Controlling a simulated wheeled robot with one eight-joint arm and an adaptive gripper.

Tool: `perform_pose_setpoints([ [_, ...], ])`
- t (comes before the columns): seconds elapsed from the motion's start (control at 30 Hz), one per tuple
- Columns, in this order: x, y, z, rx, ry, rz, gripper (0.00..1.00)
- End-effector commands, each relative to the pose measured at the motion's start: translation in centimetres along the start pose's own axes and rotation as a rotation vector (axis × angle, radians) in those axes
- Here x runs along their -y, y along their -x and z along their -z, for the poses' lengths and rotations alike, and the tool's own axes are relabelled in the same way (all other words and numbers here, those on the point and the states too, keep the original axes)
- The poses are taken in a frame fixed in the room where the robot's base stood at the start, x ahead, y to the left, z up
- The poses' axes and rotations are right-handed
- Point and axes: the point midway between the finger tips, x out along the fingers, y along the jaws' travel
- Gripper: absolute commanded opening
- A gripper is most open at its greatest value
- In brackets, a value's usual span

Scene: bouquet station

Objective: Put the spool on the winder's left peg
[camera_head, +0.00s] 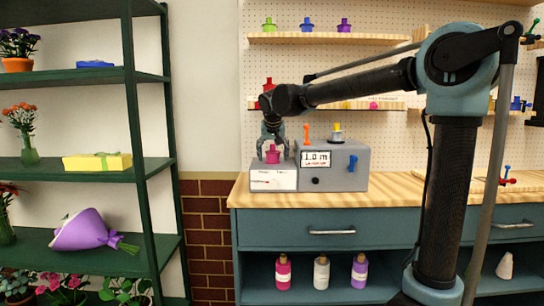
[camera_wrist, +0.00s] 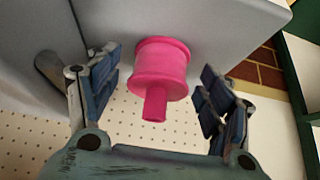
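The pink spool (camera_head: 271,153) stands upright on the lower left part of the grey winder (camera_head: 335,165), above its white label panel. My gripper (camera_head: 273,158) points down over it with a finger on each side. In the wrist view the pink spool (camera_wrist: 162,62) lies between the open fingers, its narrow neck toward me, with a gap at both sides. Its base meets the grey top, and any peg under it is hidden.
The winder sits at the left end of a wooden counter (camera_head: 400,190). A pegboard shelf (camera_head: 330,38) holds more spools behind. A dark green flower rack (camera_head: 135,120) stands to the left. A blue knob (camera_head: 352,163) sticks out of the winder's front.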

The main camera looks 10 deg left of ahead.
Motion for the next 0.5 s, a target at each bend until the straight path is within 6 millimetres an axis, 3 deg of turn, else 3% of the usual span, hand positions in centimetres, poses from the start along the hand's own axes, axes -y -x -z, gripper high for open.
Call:
perform_pose_setpoints([
  [0.27,0.0,0.4,0.1,0.000,0.001,0.000,0.73],
  [0.5,0.0,3.9,0.1,0.000,0.002,0.000,0.73],
])
